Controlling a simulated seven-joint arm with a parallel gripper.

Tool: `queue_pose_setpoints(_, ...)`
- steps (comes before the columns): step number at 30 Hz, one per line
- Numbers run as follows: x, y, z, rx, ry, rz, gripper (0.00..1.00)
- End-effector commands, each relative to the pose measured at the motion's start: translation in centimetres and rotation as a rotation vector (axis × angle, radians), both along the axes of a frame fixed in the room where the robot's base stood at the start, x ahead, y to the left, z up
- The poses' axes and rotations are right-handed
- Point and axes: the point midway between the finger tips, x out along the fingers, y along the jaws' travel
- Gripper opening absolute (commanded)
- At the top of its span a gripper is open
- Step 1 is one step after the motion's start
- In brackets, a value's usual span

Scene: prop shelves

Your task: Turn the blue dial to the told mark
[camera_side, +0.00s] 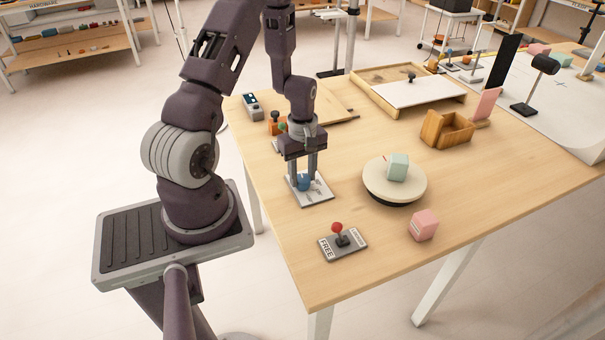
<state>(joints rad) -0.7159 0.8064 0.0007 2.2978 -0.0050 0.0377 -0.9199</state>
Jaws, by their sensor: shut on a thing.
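The blue dial (304,184) sits on a pale plate (318,196) with dark markings, near the left edge of the wooden table. My gripper (304,180) points straight down over the plate. Its two fingers are shut on the blue dial, one on each side. The fingers hide part of the dial. The markings on the plate are too small to read, and I cannot tell which mark the dial points to.
A red-knobbed joystick (340,236) stands in front. A round turntable (380,190) with a mint cube (397,167) and a pink cube (423,225) are to the right. A wooden box (446,130) and a sliding-lid tray (462,100) lie farther back. The right front of the table is clear.

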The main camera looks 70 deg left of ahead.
Motion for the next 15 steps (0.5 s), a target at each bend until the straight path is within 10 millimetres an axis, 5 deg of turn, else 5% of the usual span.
queue_pose_setpoints(15, 0.07, -0.01, 0.06, 0.001, -0.001, -0.487, 0.0)
